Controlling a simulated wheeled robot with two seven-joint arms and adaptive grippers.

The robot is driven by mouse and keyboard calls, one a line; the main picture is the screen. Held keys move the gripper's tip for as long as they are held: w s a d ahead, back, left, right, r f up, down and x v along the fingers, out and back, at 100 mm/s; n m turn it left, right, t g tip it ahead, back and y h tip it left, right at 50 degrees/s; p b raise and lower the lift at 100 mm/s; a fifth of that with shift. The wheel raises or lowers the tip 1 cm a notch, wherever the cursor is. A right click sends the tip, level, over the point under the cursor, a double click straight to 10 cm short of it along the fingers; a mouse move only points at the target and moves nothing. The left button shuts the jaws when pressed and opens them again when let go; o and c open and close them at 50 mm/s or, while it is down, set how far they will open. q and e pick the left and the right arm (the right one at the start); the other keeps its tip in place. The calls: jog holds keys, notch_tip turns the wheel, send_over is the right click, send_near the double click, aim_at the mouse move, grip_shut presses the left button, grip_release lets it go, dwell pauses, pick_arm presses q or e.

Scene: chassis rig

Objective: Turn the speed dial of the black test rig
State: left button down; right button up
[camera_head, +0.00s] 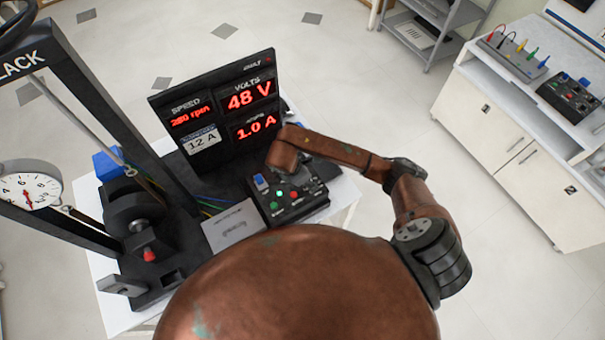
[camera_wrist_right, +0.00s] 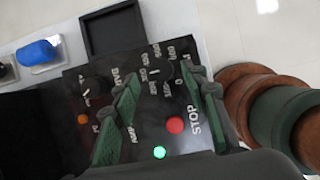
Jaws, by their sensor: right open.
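The black test rig has a control box (camera_head: 290,206) with a green light, a red button and knobs. In the right wrist view, a black dial (camera_wrist_right: 160,72) with a white pointer and numbers around it lies between my finger ends; its label is not clearly readable. My right gripper (camera_wrist_right: 163,88) is open, its green-padded fingers on either side of this dial. I cannot tell whether they touch it. A second dial (camera_wrist_right: 95,89) is left of the fingers. The display (camera_head: 222,105) reads 280 rpm, 48 V and 1.0 A. My left gripper is out of view.
A grey plate (camera_head: 232,226) is left of the box. A round gauge (camera_head: 28,190) and black frame stand at left. A white cabinet (camera_head: 510,145) is at right, with clear floor between.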

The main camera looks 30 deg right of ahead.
jog(key=v, duration=0.9)
jog(key=shift+r, duration=0.25)
jog(key=shift+s, duration=0.1)
